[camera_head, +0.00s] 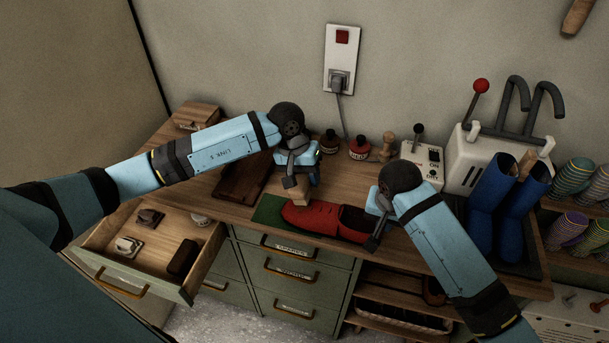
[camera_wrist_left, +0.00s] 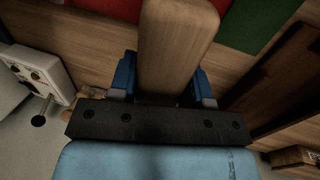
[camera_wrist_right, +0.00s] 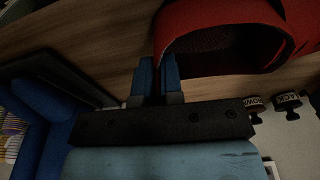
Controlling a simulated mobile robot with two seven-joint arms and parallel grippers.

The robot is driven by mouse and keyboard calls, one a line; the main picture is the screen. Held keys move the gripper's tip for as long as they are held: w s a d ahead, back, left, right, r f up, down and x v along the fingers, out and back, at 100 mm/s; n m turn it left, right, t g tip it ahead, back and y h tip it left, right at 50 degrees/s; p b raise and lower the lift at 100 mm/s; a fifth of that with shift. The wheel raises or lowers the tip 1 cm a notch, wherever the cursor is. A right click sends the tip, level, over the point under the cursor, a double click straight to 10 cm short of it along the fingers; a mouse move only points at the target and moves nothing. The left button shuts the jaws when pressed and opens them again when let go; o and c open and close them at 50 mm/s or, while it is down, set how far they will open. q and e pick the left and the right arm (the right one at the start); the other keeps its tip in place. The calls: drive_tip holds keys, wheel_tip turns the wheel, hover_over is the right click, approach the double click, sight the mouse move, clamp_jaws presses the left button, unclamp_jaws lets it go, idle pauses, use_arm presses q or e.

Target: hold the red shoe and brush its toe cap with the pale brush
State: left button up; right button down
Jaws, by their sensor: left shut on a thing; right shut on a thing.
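The red shoe (camera_head: 318,219) lies on a green mat (camera_head: 268,209) on the bench, toe to the left and heel opening to the right. My right gripper (camera_head: 374,240) is shut on the shoe's heel end; in the right wrist view its blue fingers (camera_wrist_right: 160,80) meet at the rim of the red shoe (camera_wrist_right: 225,20). My left gripper (camera_head: 296,182) is shut on the pale wooden brush (camera_head: 299,194), held above the toe end. The brush fills the middle of the left wrist view (camera_wrist_left: 176,45). Its bristles are hidden, so I cannot tell whether it touches the toe.
An open drawer (camera_head: 140,275) with several items juts out at front left. A dark wooden board (camera_head: 240,183) lies left of the mat. Polish tins (camera_head: 360,147) and a switch box (camera_head: 424,163) stand behind. Blue boots (camera_head: 493,205) stand at the right.

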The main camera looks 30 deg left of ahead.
sight(296, 200)
use_arm(q)
drive_tip(key=shift+x, duration=0.95)
drive_tip(key=shift+s, duration=0.1)
drive_tip(key=shift+s+d, duration=0.15)
drive_tip(key=shift+s, duration=0.85)
drive_tip(key=shift+s+d, duration=0.2)
drive_tip(key=shift+s, duration=0.85)
drive_tip(key=shift+s+d, duration=0.15)
drive_tip(key=shift+s, duration=0.85)
drive_tip(key=shift+w+a+f, duration=0.1)
drive_tip(key=shift+w, duration=0.7)
drive_tip(key=shift+w+a+f, duration=0.1)
drive_tip(key=shift+w+a, duration=0.05)
drive_tip(key=shift+w, duration=0.65)
drive_tip(key=shift+w+a+r, duration=0.1)
drive_tip(key=shift+w, duration=0.65)
drive_tip(key=shift+w+a+r, duration=0.1)
drive_tip(key=shift+w+a, duration=0.05)
drive_tip(key=shift+w, duration=0.6)
drive_tip(key=shift+s, duration=0.1)
